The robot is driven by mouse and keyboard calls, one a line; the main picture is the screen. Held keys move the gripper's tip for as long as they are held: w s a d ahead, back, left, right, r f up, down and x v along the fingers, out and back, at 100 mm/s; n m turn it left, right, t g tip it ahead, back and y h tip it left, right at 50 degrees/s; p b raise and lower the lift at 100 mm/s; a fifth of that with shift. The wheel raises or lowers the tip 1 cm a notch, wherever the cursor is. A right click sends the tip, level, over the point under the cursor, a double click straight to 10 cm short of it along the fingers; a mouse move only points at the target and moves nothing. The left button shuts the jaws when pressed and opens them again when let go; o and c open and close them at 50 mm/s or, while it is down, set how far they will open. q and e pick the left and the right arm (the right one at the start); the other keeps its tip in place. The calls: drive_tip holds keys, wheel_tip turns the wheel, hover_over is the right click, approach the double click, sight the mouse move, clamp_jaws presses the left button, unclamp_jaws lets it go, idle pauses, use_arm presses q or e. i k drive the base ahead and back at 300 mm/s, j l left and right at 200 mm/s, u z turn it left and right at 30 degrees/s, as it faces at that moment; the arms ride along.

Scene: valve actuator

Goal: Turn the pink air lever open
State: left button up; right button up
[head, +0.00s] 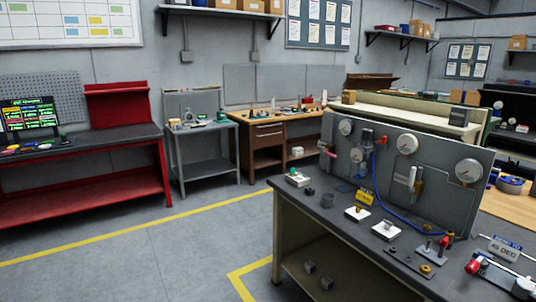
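A small pink lever-like part (327,150) sticks out at the left edge of the upright grey panel (440,165). The panel stands on the workbench (335,235) at the right of the head view. The part is too small to tell its exact angle or whether it is open. A red fitting (367,136) with a blue hose (382,200) below it is on the panel, to the right of the pink part. Neither of my grippers is in view, and nothing is seen touching the pink part.
Round gauges (407,144) sit on the panel. Open floor (190,255) with yellow lines lies to the left. A red bench (90,190) stands farther left.

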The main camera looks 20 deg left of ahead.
sight(324, 150)
drive_tip(key=u, duration=0.3)
drive_tip(key=i+j+z, duration=0.1)
drive_tip(key=i, duration=0.4)
drive_tip(key=i+j, duration=0.2)
drive_tip(key=i, duration=0.3)
drive_tip(key=z, duration=0.05)
